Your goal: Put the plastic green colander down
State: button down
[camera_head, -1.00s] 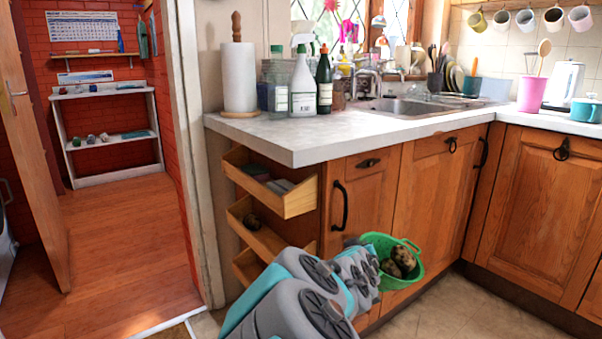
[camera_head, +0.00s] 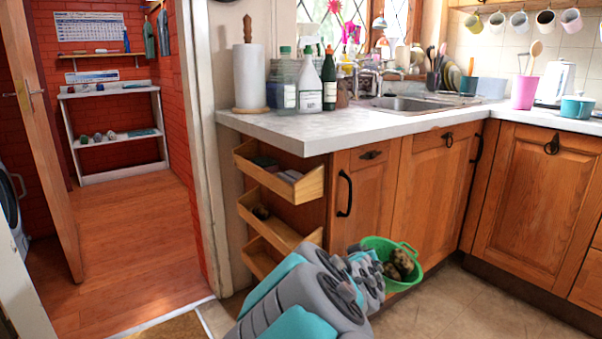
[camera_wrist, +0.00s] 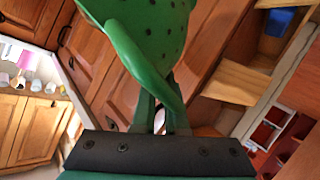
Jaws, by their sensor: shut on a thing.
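The green plastic colander (camera_head: 404,284) hangs in front of the wooden cupboard doors, right of my arm, in the head view. Several brown, potato-like lumps (camera_head: 402,262) lie in it. In the wrist view the colander's perforated wall (camera_wrist: 140,28) and curved handle fill the top middle. My gripper (camera_wrist: 160,118) is shut on the colander's handle. In the head view my own arm hides the gripper and the colander's left side. I cannot tell from the head view how far the colander is above the floor.
The white worktop (camera_head: 345,127) has a paper towel roll (camera_head: 250,78), bottles and a sink (camera_head: 405,103). Wooden pull-out bins (camera_head: 280,185) jut out below its left end. Tiled floor (camera_head: 470,305) is clear at lower right. An open doorway with wooden floor (camera_head: 140,240) lies left.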

notch_tip(320, 180, down, 12)
jog(key=w+n+y, duration=0.1)
jog(key=n+y, duration=0.2)
jog(key=shift+w+a, duration=0.25)
jog(key=shift+w, duration=0.05)
jog(key=shift+r, duration=0.15)
jog(key=shift+d, duration=0.1)
dwell(0.4)
